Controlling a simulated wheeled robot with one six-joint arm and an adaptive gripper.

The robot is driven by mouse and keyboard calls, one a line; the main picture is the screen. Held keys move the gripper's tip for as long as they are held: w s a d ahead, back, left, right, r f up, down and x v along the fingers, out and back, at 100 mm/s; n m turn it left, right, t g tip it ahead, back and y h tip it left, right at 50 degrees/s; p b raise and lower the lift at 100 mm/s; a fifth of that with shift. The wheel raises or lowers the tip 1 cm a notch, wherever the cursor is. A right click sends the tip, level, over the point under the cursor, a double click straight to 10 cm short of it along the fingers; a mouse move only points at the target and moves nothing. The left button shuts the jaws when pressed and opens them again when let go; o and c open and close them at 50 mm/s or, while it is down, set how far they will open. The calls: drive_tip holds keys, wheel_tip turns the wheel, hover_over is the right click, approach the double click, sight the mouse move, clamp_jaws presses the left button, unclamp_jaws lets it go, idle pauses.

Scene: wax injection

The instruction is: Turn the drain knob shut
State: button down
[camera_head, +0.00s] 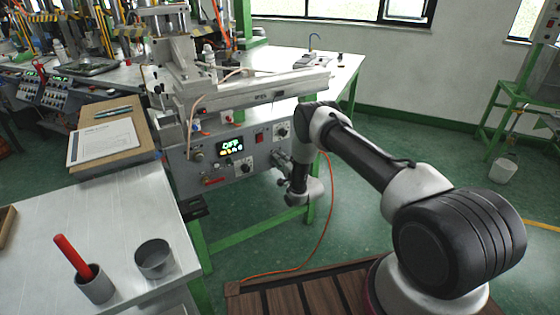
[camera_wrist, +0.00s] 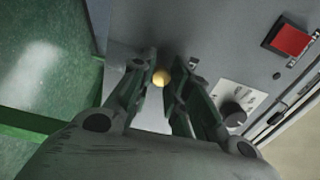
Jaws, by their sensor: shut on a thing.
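A small round brass-coloured knob (camera_wrist: 161,77), which I take to be the drain knob, sits low on the grey machine front (camera_wrist: 215,60) in the wrist view. My gripper (camera_wrist: 160,68) has one finger on each side of it and is shut on it. In the head view my gripper (camera_head: 279,159) reaches the right part of the machine's control panel (camera_head: 208,175), and the knob is hidden there. I cannot tell how far the knob is turned.
A black dial (camera_wrist: 234,113) and a red switch (camera_wrist: 291,40) are right of my gripper in the wrist view. An orange hose (camera_head: 328,215) hangs beside my arm.

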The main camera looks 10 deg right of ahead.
drive_tip(key=shift+d, duration=0.1)
idle(0.5)
drive_tip(key=c, duration=1.3)
unclamp_jaws()
drive_tip(key=shift+c, duration=0.2)
drive_tip(key=v, duration=1.2)
